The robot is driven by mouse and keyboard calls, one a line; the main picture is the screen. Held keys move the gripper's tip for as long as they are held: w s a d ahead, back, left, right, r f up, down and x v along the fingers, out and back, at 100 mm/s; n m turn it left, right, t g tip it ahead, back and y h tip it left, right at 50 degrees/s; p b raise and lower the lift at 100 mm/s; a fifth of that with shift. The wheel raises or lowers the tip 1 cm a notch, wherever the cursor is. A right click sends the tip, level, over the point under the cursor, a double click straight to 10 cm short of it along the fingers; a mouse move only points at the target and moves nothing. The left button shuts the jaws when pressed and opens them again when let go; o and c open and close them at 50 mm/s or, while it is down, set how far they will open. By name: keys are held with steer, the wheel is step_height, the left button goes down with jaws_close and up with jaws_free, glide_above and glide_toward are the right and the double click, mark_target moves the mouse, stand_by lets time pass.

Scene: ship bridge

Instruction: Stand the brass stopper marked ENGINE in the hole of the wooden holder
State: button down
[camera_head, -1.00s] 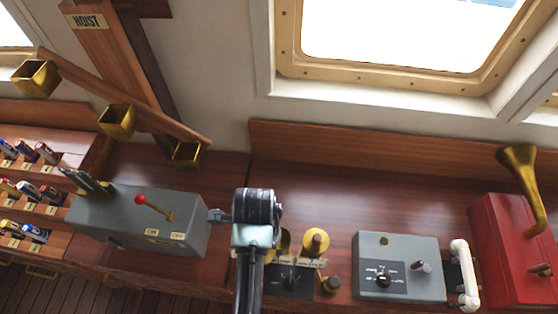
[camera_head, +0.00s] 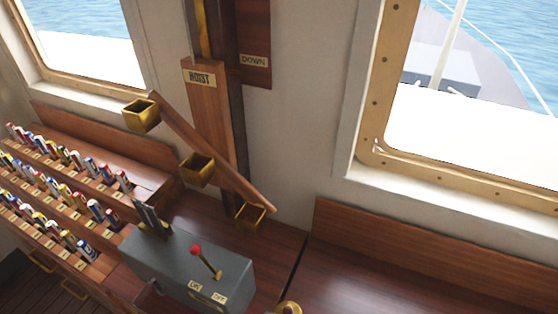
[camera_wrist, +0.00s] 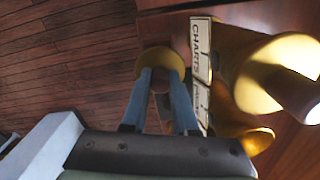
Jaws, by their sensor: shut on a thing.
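My gripper (camera_wrist: 162,76) shows only in the wrist view. Its two fingers are closed on a brass stopper (camera_wrist: 156,60), whose round yellow end shows at and beyond the fingertips. No ENGINE mark can be read on it. A pale label plate reading CHARTS (camera_wrist: 201,50) lies just right of the fingertips, with a second label partly hidden. A large brass piece (camera_wrist: 250,88) with a darker end stands right of the plate. I cannot tell which part is the wooden holder or see its hole. In the head view, only a brass top (camera_head: 288,308) shows at the bottom edge.
A grey box with a red-knobbed lever (camera_head: 205,262) stands on the wooden console. Racks of small coloured items (camera_head: 70,190) are at left. The console at right (camera_head: 370,275) looks clear. Wooden floor (camera_wrist: 65,60) shows in the wrist view.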

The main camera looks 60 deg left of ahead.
step_height(320, 180, down, 2)
steer(key=shift+s+f+b, duration=0.1)
steer(key=shift+f+b, duration=0.15)
steer(key=shift+b, duration=0.85)
steer(key=shift+f+b, duration=0.6)
steer(key=shift+f, duration=0.8)
steer(key=c, duration=0.6)
jaws_free()
steer(key=shift+r, duration=0.1)
step_height(320, 180, up, 13)
steer(key=shift+f, duration=0.1)
